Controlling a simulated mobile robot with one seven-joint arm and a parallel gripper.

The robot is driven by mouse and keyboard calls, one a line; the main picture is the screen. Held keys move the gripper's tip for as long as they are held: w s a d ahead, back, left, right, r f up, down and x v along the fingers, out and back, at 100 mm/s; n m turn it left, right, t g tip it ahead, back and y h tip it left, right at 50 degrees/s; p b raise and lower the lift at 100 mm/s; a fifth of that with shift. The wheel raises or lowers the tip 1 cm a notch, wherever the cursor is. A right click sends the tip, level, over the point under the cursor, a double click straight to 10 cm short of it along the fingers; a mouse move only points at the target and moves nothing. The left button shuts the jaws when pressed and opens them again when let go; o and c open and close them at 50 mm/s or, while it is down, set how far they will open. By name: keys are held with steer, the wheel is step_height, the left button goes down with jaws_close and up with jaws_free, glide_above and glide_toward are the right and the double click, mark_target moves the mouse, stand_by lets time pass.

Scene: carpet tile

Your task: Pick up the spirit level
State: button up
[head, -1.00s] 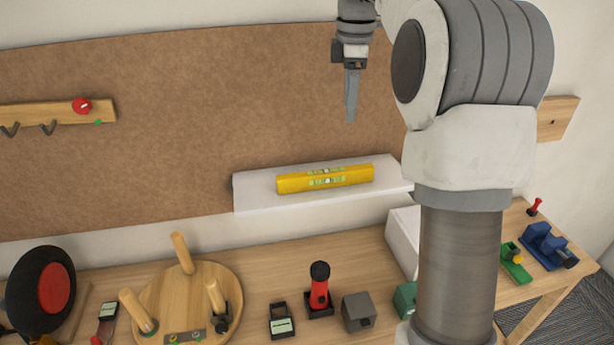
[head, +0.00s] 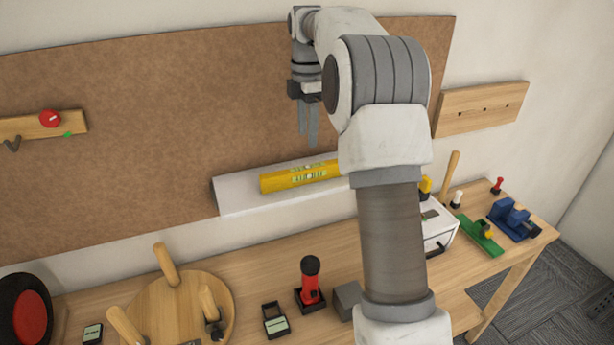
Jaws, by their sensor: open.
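The yellow spirit level (head: 287,178) lies lengthwise on a white wall shelf (head: 238,200) in the head view. It has pale green vials, and its right end is hidden behind my arm. My gripper (head: 309,143) points down, with its fingers close together in the picture. It is open and empty. The fingertips appear just above the level's middle; I cannot tell how far in front or behind they are, and no contact shows.
A brown pegboard (head: 150,130) backs the shelf. A wooden rail (head: 480,108) hangs at right.

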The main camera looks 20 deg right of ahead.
mark_target(307, 167)
step_height(307, 167, down, 6)
steer(key=shift+r, duration=0.1)
steer(key=shift+s+a+f+p, duration=0.1)
steer(key=shift+s+f+p, duration=0.15)
steer(key=shift+f, duration=1.1)
steer(key=shift+s+f+p, duration=0.15)
steer(key=shift+f+p, duration=0.1)
steer(key=shift+f, duration=1.05)
jaws_close()
